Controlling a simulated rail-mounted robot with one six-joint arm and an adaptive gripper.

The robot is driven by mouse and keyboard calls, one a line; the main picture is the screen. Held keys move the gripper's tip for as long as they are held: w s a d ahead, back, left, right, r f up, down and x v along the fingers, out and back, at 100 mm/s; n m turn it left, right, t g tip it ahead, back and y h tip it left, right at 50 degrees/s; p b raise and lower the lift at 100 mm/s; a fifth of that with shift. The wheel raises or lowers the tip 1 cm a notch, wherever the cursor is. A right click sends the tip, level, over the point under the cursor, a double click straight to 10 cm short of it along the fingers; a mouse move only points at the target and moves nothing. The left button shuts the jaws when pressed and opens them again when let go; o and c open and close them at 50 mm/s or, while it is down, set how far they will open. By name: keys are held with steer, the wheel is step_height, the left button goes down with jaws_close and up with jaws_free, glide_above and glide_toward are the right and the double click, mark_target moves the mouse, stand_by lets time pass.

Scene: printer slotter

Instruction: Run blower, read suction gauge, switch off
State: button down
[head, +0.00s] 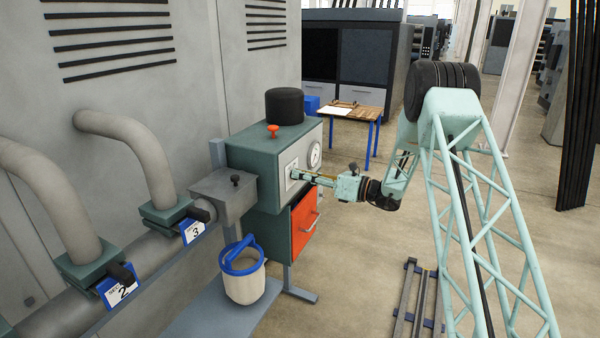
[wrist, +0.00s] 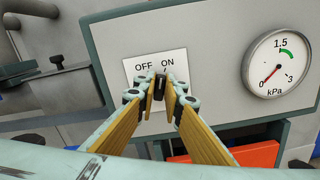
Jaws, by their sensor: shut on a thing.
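The blower unit (head: 248,158) is a green-grey box with a black cylinder on top. Its front carries a white OFF/ON plate (wrist: 140,70) and a round suction gauge (head: 314,154). In the wrist view the gauge (wrist: 281,62) reads in kPa with marks 0, 1,5 and 3 and a green arc near 1,5. Its red needle points at about 0. My gripper (wrist: 160,90) is shut on the black switch knob (wrist: 159,88) below the OFF and ON labels. The fingers hide part of the knob, so I cannot tell its exact setting.
An orange-red door (head: 304,220) is below the switch panel. An orange-red button (head: 272,130) is on the unit's top. Pipes with tags 2 and 3 run left. A small table (head: 345,115) stands behind.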

steer(key=shift+m+p, duration=0.55)
steer(key=shift+m, duration=0.65)
steer(key=c, duration=2.7)
jaws_free()
steer(key=shift+d, duration=0.15)
steer(key=v, duration=1.1)
steer(key=shift+s+d, duration=0.25)
steer(key=shift+d, duration=0.1)
steer(key=shift+f, duration=0.1)
